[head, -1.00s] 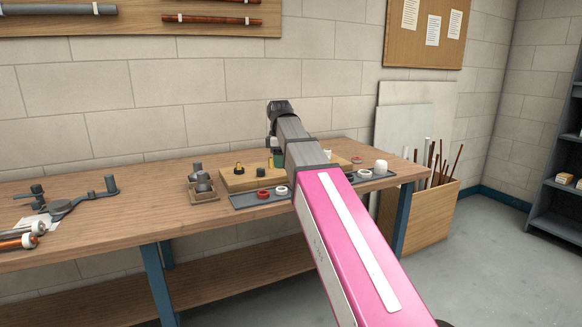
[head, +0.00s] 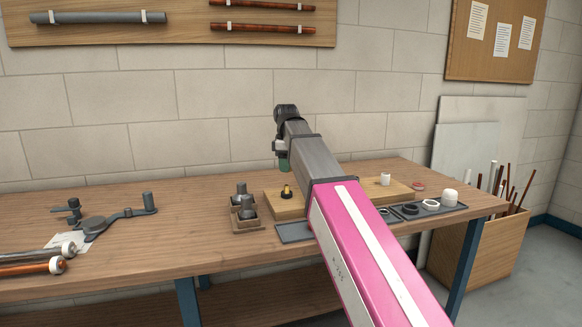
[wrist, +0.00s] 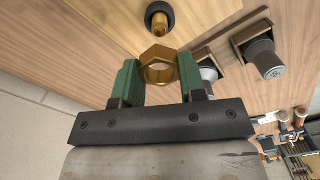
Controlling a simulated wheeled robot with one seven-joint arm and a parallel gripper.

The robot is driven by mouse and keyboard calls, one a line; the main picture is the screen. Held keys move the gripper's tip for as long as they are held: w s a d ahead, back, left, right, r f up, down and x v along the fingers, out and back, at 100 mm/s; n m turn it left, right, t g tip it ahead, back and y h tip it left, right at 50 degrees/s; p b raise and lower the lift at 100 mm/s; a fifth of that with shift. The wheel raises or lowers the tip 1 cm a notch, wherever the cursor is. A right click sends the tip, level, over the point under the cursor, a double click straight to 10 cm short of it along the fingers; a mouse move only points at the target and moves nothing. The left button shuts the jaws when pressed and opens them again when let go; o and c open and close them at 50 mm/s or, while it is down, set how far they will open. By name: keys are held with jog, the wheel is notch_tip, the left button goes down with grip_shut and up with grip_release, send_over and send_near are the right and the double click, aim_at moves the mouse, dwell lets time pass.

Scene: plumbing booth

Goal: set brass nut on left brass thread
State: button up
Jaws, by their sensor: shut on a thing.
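The brass nut (wrist: 158,65) is a hexagonal ring held between the green fingertips of my gripper (wrist: 157,75) in the wrist view. The left brass thread (wrist: 159,17) rises from a black collar, just beyond the nut and apart from it in the picture. In the head view that thread (head: 287,191) stands upright on a wooden board (head: 276,207). My gripper (head: 283,160) is above it there, and the nut cannot be made out. My arm hides the middle of the board and any other brass thread.
Grey fittings (head: 243,203) stand in small wooden trays left of the board. A grey tray (head: 295,233) runs along the board's front, partly behind my arm, with rings and a white cap (head: 449,197) at its right. A white fitting (head: 385,178) stands on the board's right.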

jog(key=shift+f, duration=3.4)
jog(key=m, duration=0.5)
jog(key=shift+f+m, duration=0.2)
jog(key=shift+m, duration=0.1)
jog(key=o, duration=1.6)
jog(key=shift+r, duration=0.15)
